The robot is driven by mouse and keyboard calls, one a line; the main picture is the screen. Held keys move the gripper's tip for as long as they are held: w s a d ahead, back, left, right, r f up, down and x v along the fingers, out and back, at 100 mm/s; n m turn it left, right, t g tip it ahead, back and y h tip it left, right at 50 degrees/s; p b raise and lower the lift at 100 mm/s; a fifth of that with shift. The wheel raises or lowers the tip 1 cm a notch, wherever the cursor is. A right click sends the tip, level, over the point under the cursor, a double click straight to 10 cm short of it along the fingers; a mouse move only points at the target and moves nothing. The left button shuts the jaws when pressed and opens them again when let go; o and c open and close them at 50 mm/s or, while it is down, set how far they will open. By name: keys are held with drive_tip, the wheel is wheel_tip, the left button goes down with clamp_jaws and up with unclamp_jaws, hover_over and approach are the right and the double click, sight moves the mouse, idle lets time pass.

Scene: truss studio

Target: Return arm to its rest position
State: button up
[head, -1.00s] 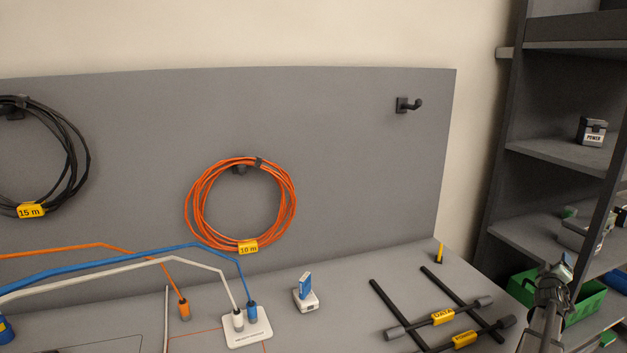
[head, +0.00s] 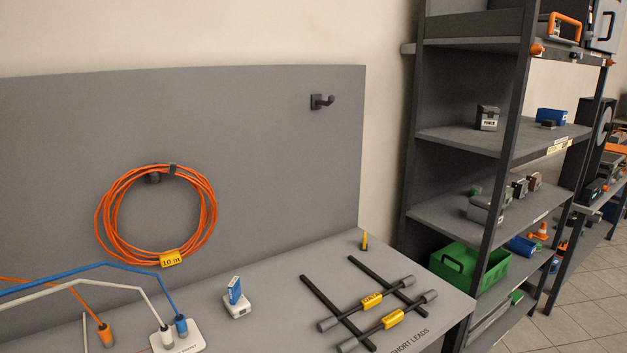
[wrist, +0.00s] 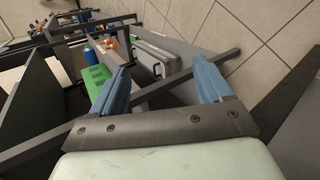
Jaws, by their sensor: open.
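My gripper (wrist: 158,82) shows in the wrist view with its two blue fingers spread wide apart and nothing between them. Beyond the fingers, the wrist view shows the shelf rack and the tiled floor at a tilt. No part of my arm or gripper shows in the head view now.
The grey bench (head: 270,305) holds two short leads (head: 372,300) on black rails, a small white-and-blue device (head: 236,298) and a white socket plate (head: 185,338). An orange cable coil (head: 158,215) hangs on the back panel; another hook (head: 322,101) is bare. A shelf rack (head: 470,140) with a green bin (head: 468,268) stands right.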

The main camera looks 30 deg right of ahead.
drive_tip(key=s+a+f+m+g+y, duration=0.2)
drive_tip(key=a+f+g+y, duration=0.15)
drive_tip(key=a+f, duration=0.4)
drive_tip(key=s+a+f+m+g+y, duration=0.2)
drive_tip(key=a+f+g, duration=0.25)
drive_tip(key=a, duration=0.55)
drive_tip(key=w+a+f+n+t+y, duration=0.15)
drive_tip(key=w+a, duration=0.25)
drive_tip(key=a, duration=1)
drive_tip(key=w+a+f+y, duration=0.1)
drive_tip(key=w+a+f, duration=0.15)
drive_tip(key=a, duration=1.25)
drive_tip(key=s+a+r+y, duration=0.1)
drive_tip(key=s+a, duration=0.2)
drive_tip(key=a, duration=0.9)
drive_tip(key=s+a+r+n+y, duration=0.1)
drive_tip(key=s+a+r+y, duration=0.1)
drive_tip(key=a, duration=1.1)
drive_tip(key=shift+s+a+r, duration=0.2)
drive_tip(key=shift+s+a, duration=0.1)
drive_tip(key=shift+s, duration=0.4)
